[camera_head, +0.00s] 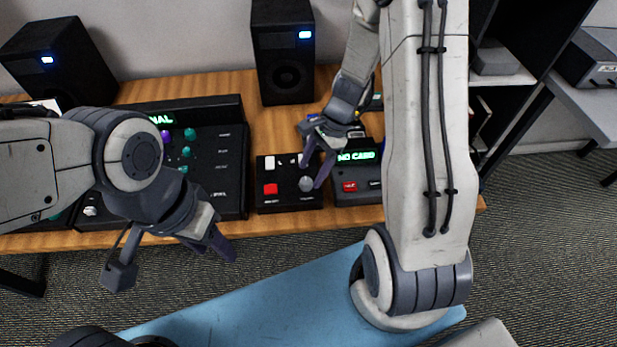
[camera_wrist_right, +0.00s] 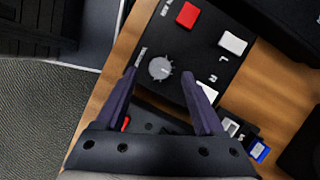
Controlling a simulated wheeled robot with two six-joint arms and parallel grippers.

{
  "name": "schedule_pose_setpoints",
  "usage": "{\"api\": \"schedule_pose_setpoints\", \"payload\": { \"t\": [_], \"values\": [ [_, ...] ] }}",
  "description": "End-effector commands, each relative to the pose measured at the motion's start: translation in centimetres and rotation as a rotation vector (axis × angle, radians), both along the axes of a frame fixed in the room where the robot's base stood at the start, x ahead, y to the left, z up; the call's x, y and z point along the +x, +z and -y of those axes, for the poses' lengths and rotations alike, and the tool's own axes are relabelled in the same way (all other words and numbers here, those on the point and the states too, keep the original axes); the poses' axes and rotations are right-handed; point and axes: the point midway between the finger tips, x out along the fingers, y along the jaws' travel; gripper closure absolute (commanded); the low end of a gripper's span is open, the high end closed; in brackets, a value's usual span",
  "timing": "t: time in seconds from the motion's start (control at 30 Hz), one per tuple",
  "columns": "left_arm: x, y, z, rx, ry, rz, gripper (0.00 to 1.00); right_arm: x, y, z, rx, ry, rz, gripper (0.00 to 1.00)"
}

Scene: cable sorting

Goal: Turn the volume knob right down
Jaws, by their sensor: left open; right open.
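The volume knob (camera_head: 306,184) is a small round grey knob at the right of a black box (camera_head: 275,201) with a red button (camera_head: 270,188). In the right wrist view the knob (camera_wrist_right: 160,68) has a notched edge, and the red button (camera_wrist_right: 187,14) and a white button (camera_wrist_right: 232,43) also show. My right gripper (camera_head: 314,170) is open, its fingers pointing toward the knob. In the wrist view its fingertips (camera_wrist_right: 158,76) lie either side of the knob, seemingly apart from it. My left gripper (camera_head: 178,260) is open and empty in front of the table edge.
A mixer console (camera_head: 232,185) stands left of the box. A device with a green display (camera_head: 357,156) stands close on its right. Two black speakers (camera_head: 283,80) are at the back of the wooden table (camera_head: 240,85). A blue mat (camera_head: 270,300) lies in front.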

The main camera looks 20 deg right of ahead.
Motion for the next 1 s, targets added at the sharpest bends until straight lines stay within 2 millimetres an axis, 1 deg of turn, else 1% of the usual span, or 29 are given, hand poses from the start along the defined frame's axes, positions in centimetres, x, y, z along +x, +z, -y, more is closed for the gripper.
{"api": "schedule_pose_setpoints", "payload": {
  "t": [0.03,0.2,0.33,0.57,0.6,0.67,0.7,0.73,0.77,1.0],
  "values": [
    [0.0,-0.3,0.0,0.0,0.0,0.0,0.5,-0.1,-0.9,-0.3,0.0,0.0,-0.003,0.29],
    [0.0,-0.6,0.0,0.0,0.0,0.0,0.5,-0.1,-2.5,-1.0,0.0,0.001,-0.001,0.29],
    [0.0,-0.6,0.0,0.0,0.0,0.0,0.5,-0.2,-2.8,-1.2,-0.001,0.001,0.0,0.29],
    [0.0,-0.6,0.0,0.0,0.0,0.0,0.5,-0.2,-2.8,-1.2,-0.001,0.001,0.001,0.29],
    [0.0,-0.6,0.0,0.0,0.0,0.0,0.5,-0.2,-2.8,-1.2,-0.001,0.001,0.001,0.45],
    [0.0,-0.6,0.0,0.0,0.0,0.0,0.5,-0.2,-2.8,-1.2,-0.001,0.001,0.001,0.68],
    [0.0,-0.6,0.0,0.0,0.0,0.0,0.5,-0.2,-2.8,-1.2,-0.001,0.001,0.001,0.83],
    [0.0,-0.6,0.0,0.0,0.0,0.0,0.5,-0.2,-2.8,-1.2,-0.001,0.001,0.001,0.94],
    [0.0,-0.6,0.0,0.0,0.0,0.0,0.5,-0.2,-2.8,-1.2,-0.001,0.001,0.001,1.0],
    [0.0,-0.5,0.0,0.0,0.0,0.0,0.5,-0.2,-2.7,-1.2,0.0,0.014,0.0,1.0]
  ]
}}
